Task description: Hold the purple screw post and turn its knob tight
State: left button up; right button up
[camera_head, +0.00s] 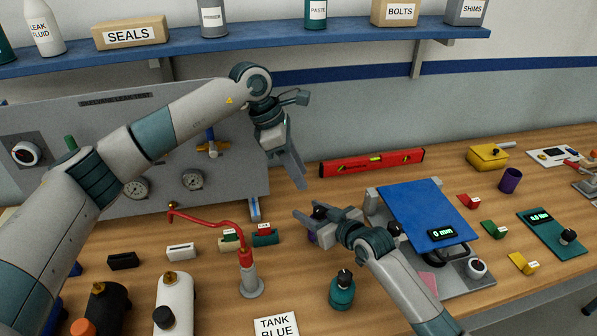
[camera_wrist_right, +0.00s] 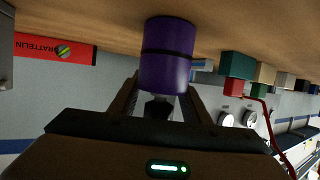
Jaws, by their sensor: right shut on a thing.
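The purple screw post (camera_head: 312,238) stands on the table and is mostly hidden behind my right gripper in the head view. Its black knob (camera_head: 320,211) shows on top, between the fingers. In the right wrist view, upside down, the purple body (camera_wrist_right: 167,50) has a dark band, and the dark knob (camera_wrist_right: 158,107) is partly visible. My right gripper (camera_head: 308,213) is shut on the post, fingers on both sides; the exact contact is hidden. My left gripper (camera_head: 301,184) hangs above and left of the post, fingers pointing down, apart from the knob. Its finger gap is unclear.
A red level (camera_head: 372,160) lies behind. A blue plate device (camera_head: 428,212) stands to the right. A teal knobbed post (camera_head: 342,291) and a red-armed stand (camera_head: 248,270) are in front. A gauge panel (camera_head: 100,170) stands left. Another purple object (camera_head: 511,180) is far right.

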aim_at(319, 209)
pick_arm(q)
jog(key=shift+s, duration=0.1)
dwell(0.3)
jog(key=shift+s+d+n+t+y, duration=0.2)
jog(key=shift+s+n+t, duration=0.25)
jog(key=shift+n, duration=0.65)
jog(key=shift+s+d+n+t+y, duration=0.15)
jog(key=shift+s+n+t, duration=0.25)
jog(key=shift+n, duration=0.7)
jog(key=shift+x, duration=6.05)
jog(key=shift+s, duration=0.1)
jog(key=c, duration=0.8)
